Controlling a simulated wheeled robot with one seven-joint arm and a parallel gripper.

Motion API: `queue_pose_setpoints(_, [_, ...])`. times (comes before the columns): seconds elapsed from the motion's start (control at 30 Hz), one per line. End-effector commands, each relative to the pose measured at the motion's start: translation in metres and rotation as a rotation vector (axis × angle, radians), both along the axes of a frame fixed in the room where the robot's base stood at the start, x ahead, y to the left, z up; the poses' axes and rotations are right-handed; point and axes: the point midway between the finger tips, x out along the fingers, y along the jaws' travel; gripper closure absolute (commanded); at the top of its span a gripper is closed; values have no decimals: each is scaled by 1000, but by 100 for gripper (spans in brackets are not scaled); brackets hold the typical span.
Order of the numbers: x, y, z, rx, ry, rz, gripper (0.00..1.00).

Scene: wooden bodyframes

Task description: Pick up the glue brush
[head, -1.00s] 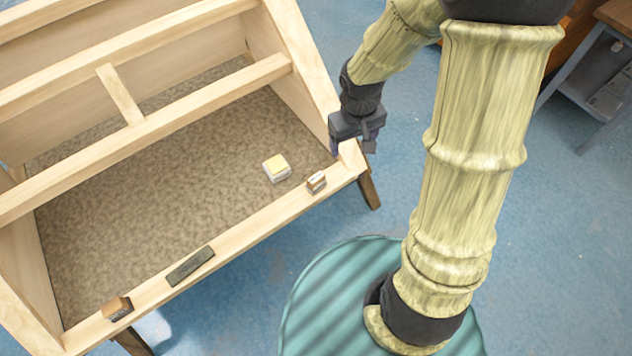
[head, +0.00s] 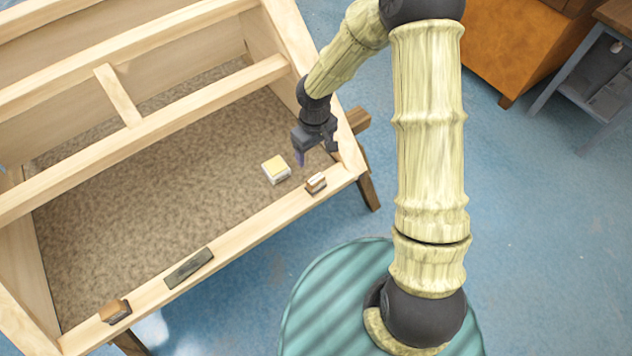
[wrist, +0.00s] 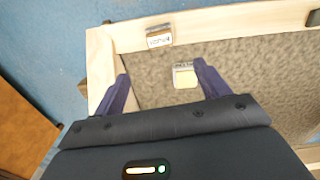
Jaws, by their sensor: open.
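No piece shows a clear brush shape, so I cannot tell for sure which is the glue brush. A small brown-and-white block (head: 316,183) lies on the front rail near its right end; in the wrist view it shows a pale lettered face (wrist: 158,36). A white block with a yellow top (head: 276,169) lies just inside the rail on the speckled panel; it also shows in the wrist view (wrist: 185,77). My gripper (head: 317,153) is open and empty above the frame's front right corner, just beyond the rail block. Its purple fingers (wrist: 161,72) are spread wide.
The wooden frame's front rail (head: 245,226) also carries a dark grey bar (head: 189,268) and a brown block (head: 115,310) farther left. A crossbar (head: 170,126) spans the frame behind. An orange-brown cabinet (head: 510,50) stands back right. Blue floor on the right is open.

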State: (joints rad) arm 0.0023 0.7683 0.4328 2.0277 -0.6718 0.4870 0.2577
Motion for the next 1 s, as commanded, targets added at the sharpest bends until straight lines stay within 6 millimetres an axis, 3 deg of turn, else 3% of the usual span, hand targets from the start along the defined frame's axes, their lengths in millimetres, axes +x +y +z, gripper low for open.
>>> queue_pose_setpoints(0.6, [-1,0,-103,-1,3,1,25])
queue_pose_setpoints(1.0, [-1,0,-108,-1,1,0,25])
